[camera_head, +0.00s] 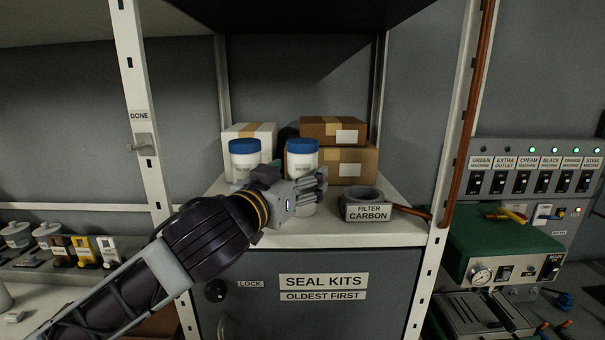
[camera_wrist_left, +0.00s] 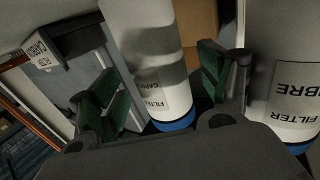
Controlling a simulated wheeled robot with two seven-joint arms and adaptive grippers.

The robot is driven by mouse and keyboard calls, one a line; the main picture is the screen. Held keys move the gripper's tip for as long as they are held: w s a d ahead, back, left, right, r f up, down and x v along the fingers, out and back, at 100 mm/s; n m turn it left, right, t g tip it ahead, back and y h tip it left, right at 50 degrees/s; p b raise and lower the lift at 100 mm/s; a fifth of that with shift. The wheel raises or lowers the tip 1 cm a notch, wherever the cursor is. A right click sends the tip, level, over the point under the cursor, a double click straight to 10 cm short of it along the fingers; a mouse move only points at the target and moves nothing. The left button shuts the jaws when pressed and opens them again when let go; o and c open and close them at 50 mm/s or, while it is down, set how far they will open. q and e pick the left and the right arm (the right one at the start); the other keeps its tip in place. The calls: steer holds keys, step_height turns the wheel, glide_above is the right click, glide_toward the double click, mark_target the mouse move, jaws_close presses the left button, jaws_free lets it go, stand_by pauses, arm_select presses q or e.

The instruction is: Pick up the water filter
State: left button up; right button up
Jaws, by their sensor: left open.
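Two white filter canisters with blue lids stand upright on the shelf. The right one (camera_head: 302,162) is labelled carbon in the left wrist view (camera_wrist_left: 143,50). In the left wrist view, the green-padded fingers (camera_wrist_left: 165,85) lie on either side of the carbon canister, with some gap showing; I cannot tell whether either touches. My right gripper is out of view.
A dark ring-shaped holder (camera_head: 364,205) labelled "FILTER CARBON" sits right of the gripper, near the shelf front. Cardboard boxes (camera_head: 357,165) and a white box (camera_head: 262,134) stand behind the canisters. Shelf posts (camera_head: 146,110) flank the space. The cabinet (camera_head: 310,318) is below.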

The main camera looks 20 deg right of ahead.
mark_target(303, 141)
arm_select(q)
steer(key=shift+x, duration=0.8)
steer(key=shift+w+d, duration=0.25)
steer(key=c, duration=1.4)
steer(key=shift+r, duration=0.15)
steer(key=shift+r+b, duration=0.35)
steer(key=shift+r, duration=4.6)
steer(key=shift+f, duration=0.3)
